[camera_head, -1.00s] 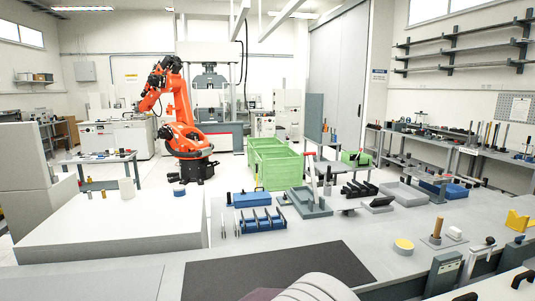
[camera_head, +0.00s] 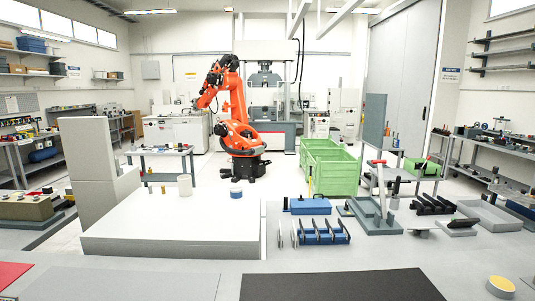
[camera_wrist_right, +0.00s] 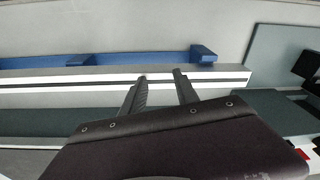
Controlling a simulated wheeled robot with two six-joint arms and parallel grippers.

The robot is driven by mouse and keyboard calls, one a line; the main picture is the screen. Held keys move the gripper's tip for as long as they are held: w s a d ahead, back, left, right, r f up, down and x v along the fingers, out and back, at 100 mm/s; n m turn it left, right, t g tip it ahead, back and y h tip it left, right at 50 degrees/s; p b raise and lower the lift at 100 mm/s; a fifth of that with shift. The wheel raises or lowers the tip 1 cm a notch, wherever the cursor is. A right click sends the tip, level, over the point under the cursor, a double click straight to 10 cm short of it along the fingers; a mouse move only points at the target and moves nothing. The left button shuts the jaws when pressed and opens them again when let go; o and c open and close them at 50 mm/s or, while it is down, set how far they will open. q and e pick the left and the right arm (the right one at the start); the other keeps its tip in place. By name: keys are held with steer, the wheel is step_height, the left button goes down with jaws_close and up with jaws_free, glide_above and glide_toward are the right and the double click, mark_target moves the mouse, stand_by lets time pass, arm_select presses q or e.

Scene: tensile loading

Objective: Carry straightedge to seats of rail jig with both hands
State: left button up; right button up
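In the right wrist view, a long white bar with a dark lengthwise stripe (camera_wrist_right: 60,93) runs across the picture; it looks like the straightedge, but I cannot be sure. Behind it, a long blue strip with raised blocks (camera_wrist_right: 203,54) may be part of the rail jig. My right gripper (camera_wrist_right: 160,76) has its two dark fingers apart, with nothing visible held between them. Its tips overlap the white bar in the picture; I cannot tell whether they touch. My left gripper is outside both views. I cannot identify the straightedge or jig in the head view.
A blue rack with several grey slats (camera_head: 323,238), a blue box (camera_head: 310,206) and a grey fixture with an upright lever (camera_head: 375,222) stand on the table. A black mat (camera_head: 340,284) lies in front. Left is a large white block (camera_head: 170,249). Green crates (camera_head: 333,172) stand beyond.

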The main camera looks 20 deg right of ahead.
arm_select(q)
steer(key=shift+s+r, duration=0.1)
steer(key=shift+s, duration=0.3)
arm_select(e)
steer(key=shift+s+r, duration=0.1)
steer(key=shift+s, duration=0.3)
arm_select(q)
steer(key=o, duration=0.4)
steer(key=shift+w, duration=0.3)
arm_select(e)
steer(key=o, duration=0.4)
steer(key=shift+w, duration=0.3)
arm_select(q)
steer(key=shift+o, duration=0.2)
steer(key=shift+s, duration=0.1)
arm_select(e)
steer(key=shift+o, duration=0.2)
steer(key=shift+s, duration=0.1)
